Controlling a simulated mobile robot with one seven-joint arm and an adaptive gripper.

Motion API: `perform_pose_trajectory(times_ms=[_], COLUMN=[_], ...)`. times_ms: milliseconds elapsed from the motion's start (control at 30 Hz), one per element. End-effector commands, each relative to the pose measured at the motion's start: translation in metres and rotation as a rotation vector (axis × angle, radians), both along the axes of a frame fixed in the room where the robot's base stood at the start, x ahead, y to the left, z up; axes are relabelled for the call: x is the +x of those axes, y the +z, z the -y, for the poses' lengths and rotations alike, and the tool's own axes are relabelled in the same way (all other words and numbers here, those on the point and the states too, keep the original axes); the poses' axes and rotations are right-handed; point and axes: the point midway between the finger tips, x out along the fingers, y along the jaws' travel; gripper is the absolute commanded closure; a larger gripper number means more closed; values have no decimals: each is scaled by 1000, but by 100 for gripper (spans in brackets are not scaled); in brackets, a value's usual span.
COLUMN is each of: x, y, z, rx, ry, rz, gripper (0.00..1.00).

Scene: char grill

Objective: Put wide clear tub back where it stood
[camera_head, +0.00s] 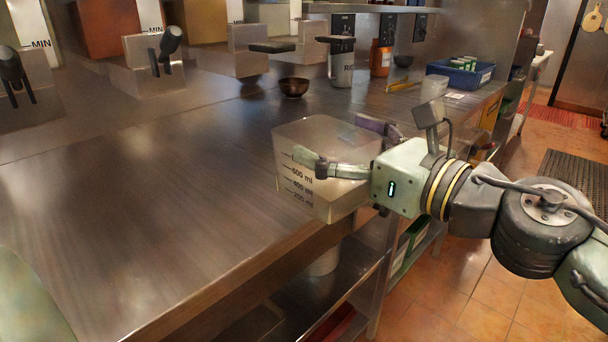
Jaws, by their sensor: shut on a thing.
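The wide clear tub (300,189) is a square, see-through container with dark millilitre marks on its near side. It is upright at the right front edge of the steel counter (130,215). My gripper (345,148) comes from the right and is shut on the tub, with one finger along its near side and the other at its far side. The tub's lower right part reaches past the counter edge in the picture. I cannot tell whether its base touches the counter. The far finger is partly hidden behind the tub.
A small dark bowl (293,87) stands further back on the counter. Behind it are a labelled canister (342,66), an orange bottle (381,58), a blue crate (460,76) and a translucent cup (433,88). The left and middle counter is clear. Shelves with items lie below.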

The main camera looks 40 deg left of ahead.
Motion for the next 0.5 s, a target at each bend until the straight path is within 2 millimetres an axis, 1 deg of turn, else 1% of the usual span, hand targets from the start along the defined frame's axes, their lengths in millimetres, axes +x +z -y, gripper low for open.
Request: perform_pose_trajectory(times_ms=[33, 100, 167, 200, 267, 500], x=[-11, -20, -22, -20, -13, 33], y=[2, 2, 2, 2, 2, -3], z=[-4, -9, -13, -17, -25, -66], rx=[2, 2, 3, 3, 4, 3], ry=[25, 48, 60, 63, 65, 65], rz=[-1, -1, -2, -2, -2, -3], gripper=[74, 74, 74, 74, 74, 74])
